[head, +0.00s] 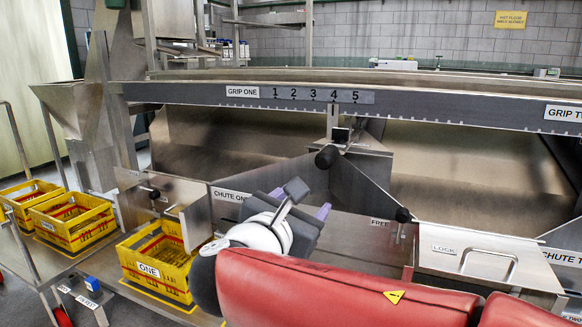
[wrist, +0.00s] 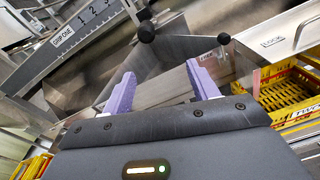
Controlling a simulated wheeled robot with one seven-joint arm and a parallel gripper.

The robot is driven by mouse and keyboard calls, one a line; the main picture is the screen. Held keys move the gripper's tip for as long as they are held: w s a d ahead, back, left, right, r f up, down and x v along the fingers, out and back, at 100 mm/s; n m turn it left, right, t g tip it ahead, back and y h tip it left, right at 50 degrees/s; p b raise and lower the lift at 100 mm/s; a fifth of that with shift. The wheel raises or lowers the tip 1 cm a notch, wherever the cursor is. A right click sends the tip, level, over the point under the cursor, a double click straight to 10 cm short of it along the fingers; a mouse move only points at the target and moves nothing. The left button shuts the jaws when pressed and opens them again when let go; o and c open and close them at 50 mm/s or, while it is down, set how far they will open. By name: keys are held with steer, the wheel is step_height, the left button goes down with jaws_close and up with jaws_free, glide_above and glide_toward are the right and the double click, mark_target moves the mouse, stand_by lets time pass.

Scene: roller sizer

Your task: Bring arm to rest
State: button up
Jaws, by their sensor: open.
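My gripper (wrist: 162,92) shows in the wrist view with its two purple fingers spread wide apart and nothing between them. In the head view my gripper (head: 300,204) is in front of the machine, above the chute labelled CHUTE ONE (head: 231,195). My red and grey arm reaches in from the lower right and hides part of the chute area. A lever with a black ball knob (head: 326,158) stands beyond the gripper, apart from it; the knob also shows in the wrist view (wrist: 146,33).
A yellow crate labelled ONE (head: 148,270) stands left of my arm, with more yellow crates (head: 72,222) farther left. A second black knob (head: 402,215) and a LOCK cover (head: 470,262) are at right. The GRIP ONE scale beam (head: 242,92) crosses above. Another yellow crate (wrist: 290,98) shows in the wrist view.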

steer(key=s+d+f+m+g, duration=0.3)
steer(key=d+f+m+g, duration=0.15)
steer(key=d, duration=0.25)
steer(key=s+d+f+m+g, duration=0.3)
steer(key=d+f+m, duration=0.1)
steer(key=d+m, duration=0.2)
steer(key=s+f+m+g+y+p, duration=0.2)
steer(key=s+f+m+y, duration=0.5)
steer(key=m, duration=1)
steer(key=s+f, duration=0.2)
steer(key=s, duration=0.2)
steer(key=shift+s+d+m+g, duration=0.35)
steer(key=shift+o, duration=0.5)
